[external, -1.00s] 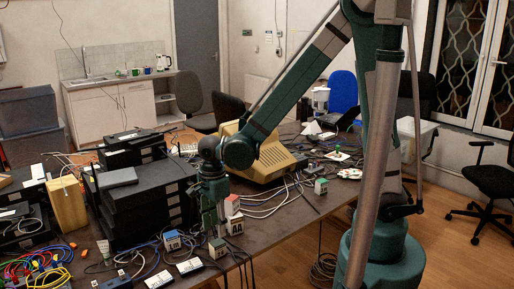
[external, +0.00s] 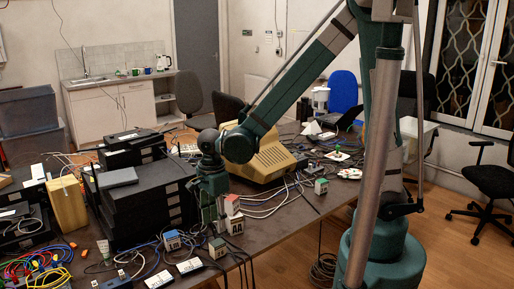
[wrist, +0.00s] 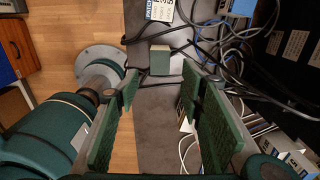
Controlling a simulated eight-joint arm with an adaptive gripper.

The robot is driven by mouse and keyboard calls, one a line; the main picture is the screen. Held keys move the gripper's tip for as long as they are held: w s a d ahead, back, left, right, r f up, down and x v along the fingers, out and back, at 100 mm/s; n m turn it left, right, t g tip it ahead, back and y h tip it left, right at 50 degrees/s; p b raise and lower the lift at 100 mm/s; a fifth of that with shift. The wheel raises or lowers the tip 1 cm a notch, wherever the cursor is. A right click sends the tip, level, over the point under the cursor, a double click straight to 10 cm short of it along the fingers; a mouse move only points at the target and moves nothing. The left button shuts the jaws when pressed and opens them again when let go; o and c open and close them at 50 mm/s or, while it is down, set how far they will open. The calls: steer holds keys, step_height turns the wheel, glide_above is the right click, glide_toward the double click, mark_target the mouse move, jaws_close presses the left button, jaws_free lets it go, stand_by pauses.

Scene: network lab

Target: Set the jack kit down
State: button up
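My gripper (external: 213,208) points down over the table in the external view. In the wrist view its two green finger pads (wrist: 160,115) stand well apart with nothing gripped between them. A small box with a grey-green top (wrist: 160,60) lies on the table beyond the fingertips; it appears to be the green box (external: 217,248) just in front of my gripper in the external view. I cannot tell for certain which box is the jack kit, as its label is not readable. Red-and-white boxes (external: 235,225) stand close to the gripper's right side.
A blue-and-white box (external: 172,240) stands to the left, and another small green box (external: 320,186) farther right. Black stacked equipment (external: 145,205) is left of my gripper. Cables lie around; the table's front right is fairly clear.

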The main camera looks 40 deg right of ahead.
steer(key=w+d+r+n+t+y, duration=0.1)
steer(key=w+d+r+n+t, duration=0.1)
steer(key=d+r+n, duration=0.5)
steer(key=w+d+r+n+t, duration=0.15)
steer(key=d+r, duration=0.35)
steer(key=d, duration=0.7)
steer(key=s+d+r+n+t, duration=0.2)
steer(key=d+r+n, duration=0.1)
steer(key=d, duration=0.6)
steer(key=s+d+r+n+t+h, duration=0.1)
steer(key=d+r+n, duration=0.3)
steer(key=d, duration=0.5)
steer(key=shift+s+r+n+t, duration=0.15)
steer(key=shift+s+n+t, duration=0.2)
steer(key=shift+s+n, duration=0.7)
steer(key=shift+w, duration=0.2)
